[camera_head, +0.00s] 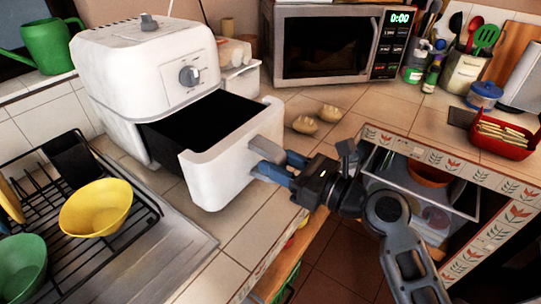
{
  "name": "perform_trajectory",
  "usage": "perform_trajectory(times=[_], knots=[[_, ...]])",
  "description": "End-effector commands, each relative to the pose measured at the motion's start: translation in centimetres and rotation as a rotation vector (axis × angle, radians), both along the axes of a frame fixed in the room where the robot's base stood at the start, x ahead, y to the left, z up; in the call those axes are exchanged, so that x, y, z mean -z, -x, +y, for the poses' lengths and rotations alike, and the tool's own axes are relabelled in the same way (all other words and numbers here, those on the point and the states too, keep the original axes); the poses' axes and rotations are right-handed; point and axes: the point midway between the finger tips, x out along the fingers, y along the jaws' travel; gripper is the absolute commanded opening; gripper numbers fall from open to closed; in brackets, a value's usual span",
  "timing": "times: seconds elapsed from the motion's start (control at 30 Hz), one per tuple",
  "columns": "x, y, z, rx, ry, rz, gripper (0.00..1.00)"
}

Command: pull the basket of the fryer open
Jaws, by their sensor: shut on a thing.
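The white fryer (145,72) stands on the tiled counter at the left, with a round dial on its front. Its basket (222,163), with a white front and dark inside, is pulled well out toward the lower right. My gripper (268,168) is at the front of the basket, with its blue fingers shut on the basket's handle. My arm reaches in from the lower right.
A dish rack with a yellow bowl (97,208) and a green bowl (22,266) is at the left. Bread rolls (304,125) lie right of the basket. A microwave (328,45) stands behind. An open shelf (420,190) lies below the right counter edge.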

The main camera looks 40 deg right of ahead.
Motion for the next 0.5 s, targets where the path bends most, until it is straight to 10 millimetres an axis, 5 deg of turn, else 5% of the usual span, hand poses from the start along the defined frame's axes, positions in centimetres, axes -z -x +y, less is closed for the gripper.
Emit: perform_trajectory(times=[0.23,0.27,0.5], knots=[[0.02,-0.02,0.00,0.000,0.000,0.000,0.00],[0.02,-0.03,0.01,0.000,0.000,0.000,0.42],[0.02,-0.04,0.01,0.000,0.000,0.000,0.60]])
